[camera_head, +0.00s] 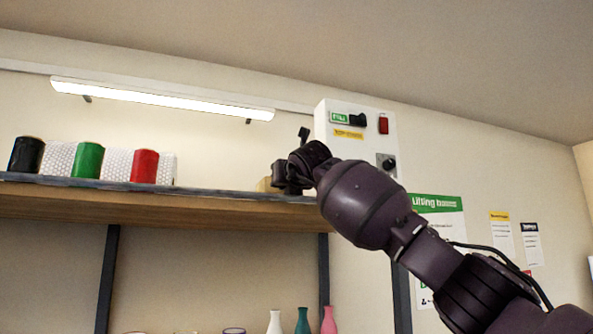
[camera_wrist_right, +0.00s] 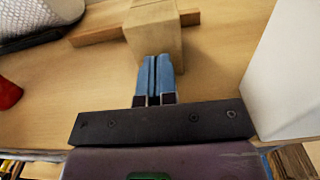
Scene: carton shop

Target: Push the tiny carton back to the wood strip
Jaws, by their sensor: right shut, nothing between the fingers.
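The tiny carton (camera_wrist_right: 153,22) is a plain tan box standing on the wooden shelf in the right wrist view. The wood strip (camera_wrist_right: 98,33) runs across behind it and shows on both sides; whether they touch is hidden. My right gripper (camera_wrist_right: 155,60) is shut and empty, its blue fingertips at the carton's near face; I cannot tell if they touch. In the head view my right gripper (camera_head: 286,178) is at the shelf's right end, mostly hidden by its wrist, beside a small tan piece. My left gripper is not in view.
Black (camera_head: 27,154), green (camera_head: 87,159) and red (camera_head: 144,166) spools stand on the shelf (camera_head: 150,198) at left, before bubble-wrap rolls (camera_head: 118,164). A white control box (camera_head: 357,150) is on the wall at right. Bare shelf lies between the red spool and my right gripper.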

